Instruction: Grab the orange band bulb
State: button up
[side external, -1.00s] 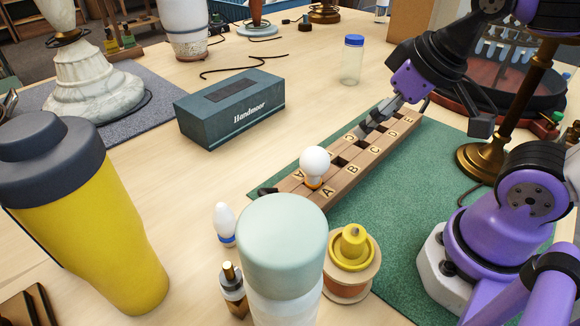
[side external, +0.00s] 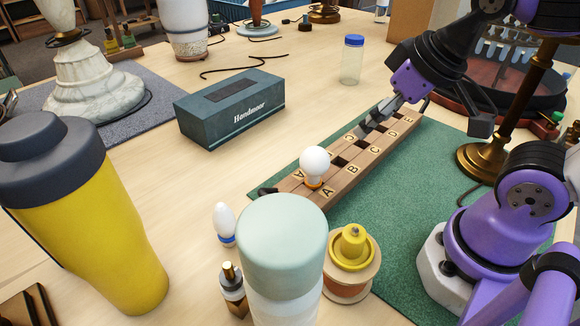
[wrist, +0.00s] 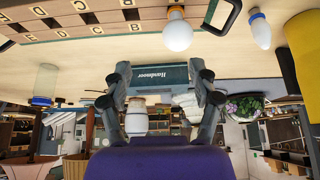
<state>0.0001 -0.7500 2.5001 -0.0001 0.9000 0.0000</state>
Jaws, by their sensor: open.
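The orange band bulb (side external: 314,163) stands upright at the near end of the wooden lettered rack (side external: 372,158), close to the letter A. Its round white globe is up and the orange band shows at its base. In the wrist view the bulb (wrist: 178,33) appears at the top, seen past the fingers. My gripper (side external: 425,128) is over the far part of the rack, well apart from the bulb. In the wrist view my gripper (wrist: 162,88) is open and empty, its two fingers spread wide. A second bulb (side external: 224,224), with a blue band, stands on the table left of the rack.
A grey-blue box (side external: 230,107) lies behind the rack. A pale-lidded bottle (side external: 282,255), a yellow spool (side external: 351,250) and a yellow tumbler (side external: 90,220) stand in front. A brass lamp stem (side external: 512,115) rises at right. Green mat (side external: 400,225) is partly bare.

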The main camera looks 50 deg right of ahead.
jog(key=o, duration=0.4)
jog(key=shift+c, duration=0.2)
jog(key=n+g+y, duration=0.2)
jog(key=n+y, duration=0.1)
jog(key=y, duration=0.1)
send_over(324, 152)
jog(key=s+d, duration=0.2)
notch_tip(324, 152, down, 3)
jog(key=x, duration=0.4)
jog(key=shift+w+a+f, duration=0.1)
jog(key=shift+a, duration=0.05)
jog(key=shift+d+x, duration=0.2)
jog(key=shift+x, duration=1.2)
jog(key=shift+d+x, duration=0.15)
jog(key=shift+x, duration=1.25)
